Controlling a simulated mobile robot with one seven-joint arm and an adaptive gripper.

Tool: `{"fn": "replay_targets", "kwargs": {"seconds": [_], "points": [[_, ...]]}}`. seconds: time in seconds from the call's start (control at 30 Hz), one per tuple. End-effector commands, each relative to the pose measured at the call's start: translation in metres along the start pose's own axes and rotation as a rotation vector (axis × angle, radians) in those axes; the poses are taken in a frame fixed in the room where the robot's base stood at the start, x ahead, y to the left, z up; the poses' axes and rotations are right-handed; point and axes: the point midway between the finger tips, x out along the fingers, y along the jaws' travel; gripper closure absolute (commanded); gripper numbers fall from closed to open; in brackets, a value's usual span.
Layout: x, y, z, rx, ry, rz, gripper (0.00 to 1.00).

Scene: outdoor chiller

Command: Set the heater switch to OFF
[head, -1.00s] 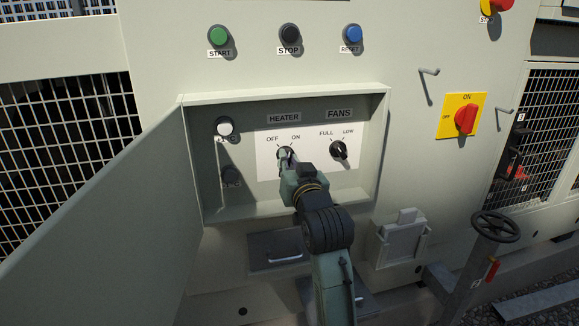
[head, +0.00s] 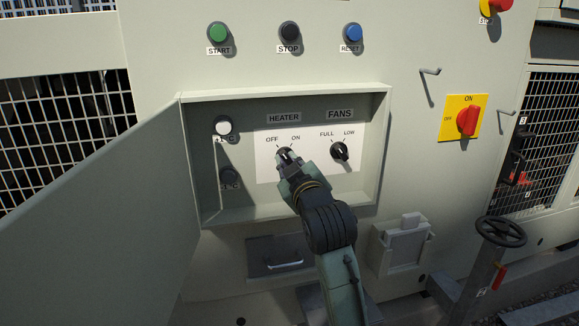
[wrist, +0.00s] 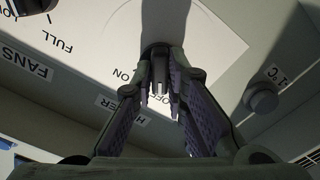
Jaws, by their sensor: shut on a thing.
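The heater switch (head: 284,152) is a dark rotary knob on a white plate inside the open box, under the HEATER label, with OFF at its upper left and ON at its upper right. My gripper (head: 288,160) is at the knob, its fingers shut on it. In the wrist view, the switch (wrist: 156,50) shows dark beyond the fingertips of my gripper (wrist: 160,88); the OFF label is partly hidden between the fingers and ON shows beside them.
The fans switch (head: 339,151) is close on the right. A white knob (head: 223,126) and a dark knob (head: 229,177) sit on the left. The box's open door (head: 110,215) stands to the left, and its rim surrounds the recess.

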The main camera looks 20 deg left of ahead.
Motion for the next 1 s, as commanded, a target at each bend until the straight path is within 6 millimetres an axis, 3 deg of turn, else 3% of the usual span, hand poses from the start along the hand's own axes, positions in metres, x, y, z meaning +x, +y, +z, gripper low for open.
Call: {"fn": "replay_targets", "kwargs": {"seconds": [0.57, 0.6, 0.87, 1.0], "points": [[0.0001, -0.0003, 0.0000, -0.034, -0.001, -0.001, 1.00], [0.0001, -0.0003, 0.0000, -0.034, -0.001, -0.001, 0.85], [0.0001, -0.0001, 0.0000, -0.033, 0.000, 0.000, 0.68], [0.0001, -0.0001, 0.0000, -0.032, 0.000, 0.000, 0.67]]}}
